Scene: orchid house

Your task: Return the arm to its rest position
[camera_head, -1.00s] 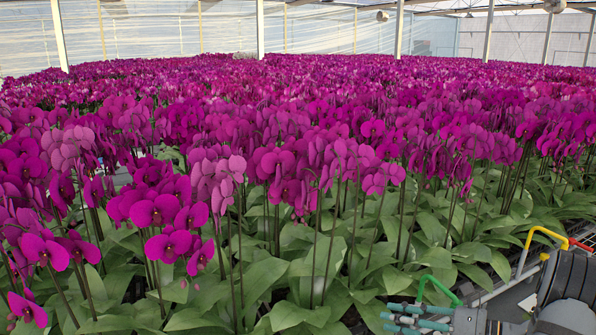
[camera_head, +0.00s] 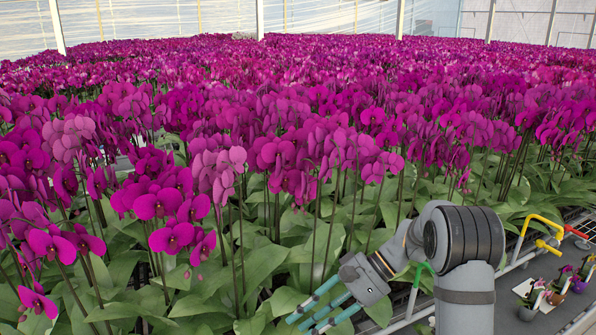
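My arm shows in the lower right of the head view, its dark-banded joint raised above the front edge of the orchid bench. It is bent, with the wrist pointing down to the left. My gripper (camera_head: 308,316) is at the bottom centre, in front of the orchid leaves. Its straight teal fingers lie apart from each other, with gaps between them, and I see nothing held. The fingertips are close to the bottom edge of the picture.
Dense magenta orchids (camera_head: 172,237) fill the bench behind the gripper. A yellow bent handle (camera_head: 545,221), a red lever (camera_head: 577,232) and a green hook (camera_head: 417,272) stand at the bench edge.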

